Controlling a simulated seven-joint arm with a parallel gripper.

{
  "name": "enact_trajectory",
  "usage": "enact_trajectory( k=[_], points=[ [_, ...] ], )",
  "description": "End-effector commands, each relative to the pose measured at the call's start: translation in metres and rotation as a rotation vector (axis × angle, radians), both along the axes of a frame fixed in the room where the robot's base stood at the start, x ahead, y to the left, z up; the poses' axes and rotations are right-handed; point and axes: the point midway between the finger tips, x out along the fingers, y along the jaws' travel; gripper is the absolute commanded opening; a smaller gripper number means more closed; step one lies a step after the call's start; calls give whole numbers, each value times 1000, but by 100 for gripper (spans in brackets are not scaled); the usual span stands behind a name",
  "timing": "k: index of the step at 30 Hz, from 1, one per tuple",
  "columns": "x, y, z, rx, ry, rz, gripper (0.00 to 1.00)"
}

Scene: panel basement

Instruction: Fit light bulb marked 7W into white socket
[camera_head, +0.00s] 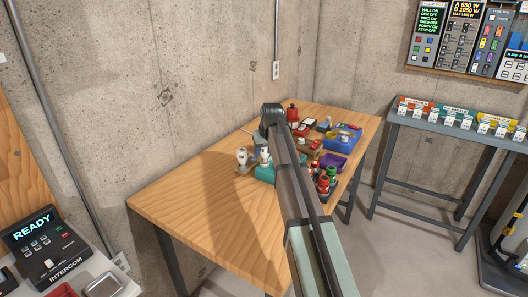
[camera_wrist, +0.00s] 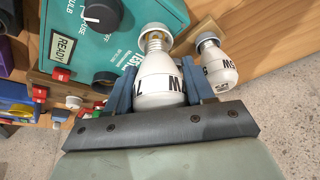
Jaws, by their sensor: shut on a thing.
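A white bulb (camera_wrist: 160,82) is between the two blue-grey fingers of my gripper (camera_wrist: 156,90), which is shut on it. In the head view, the second bulb (camera_head: 243,157) is left of the teal box (camera_head: 268,174).
The wooden table (camera_head: 185,205) is clear at its left and front.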

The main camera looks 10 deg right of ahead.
Motion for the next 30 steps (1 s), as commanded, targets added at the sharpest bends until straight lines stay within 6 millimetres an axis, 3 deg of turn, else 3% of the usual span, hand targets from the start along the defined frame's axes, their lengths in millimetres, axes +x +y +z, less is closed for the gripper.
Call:
enact_trajectory(
  k=[30],
  points=[
    [0, 0, -6, 0, -1, 0, 22]
  ],
)
